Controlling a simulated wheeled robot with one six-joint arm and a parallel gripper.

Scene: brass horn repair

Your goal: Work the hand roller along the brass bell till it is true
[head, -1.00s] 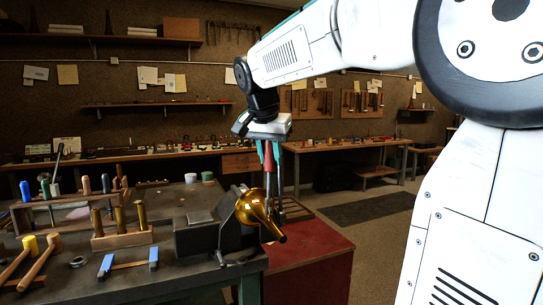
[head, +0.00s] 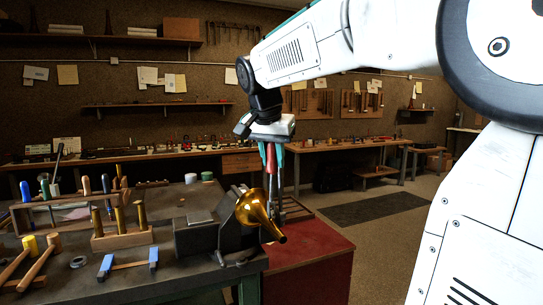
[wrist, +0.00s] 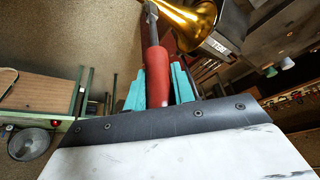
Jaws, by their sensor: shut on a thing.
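The brass bell (head: 254,208) is held at a dark bench vise (head: 212,234), its narrow end pointing down and right. In the wrist view the bell (wrist: 186,22) shows at the top, with its flare to the right. My gripper (head: 271,158) points down just behind and above the bell. Its teal fingers are shut on the red handle of the hand roller (head: 269,160). In the wrist view the red handle (wrist: 157,75) sits between the fingers, and the grey shaft runs up beside the bell. I cannot tell whether the roller touches the bell.
The dark workbench (head: 190,285) carries a wooden block (head: 122,240) with upright brass pieces, mallets (head: 38,265), a blue-ended tool (head: 127,264) and a handle rack (head: 65,203). A red cabinet (head: 312,248) stands right of the vise. Open floor (head: 385,225) lies farther right.

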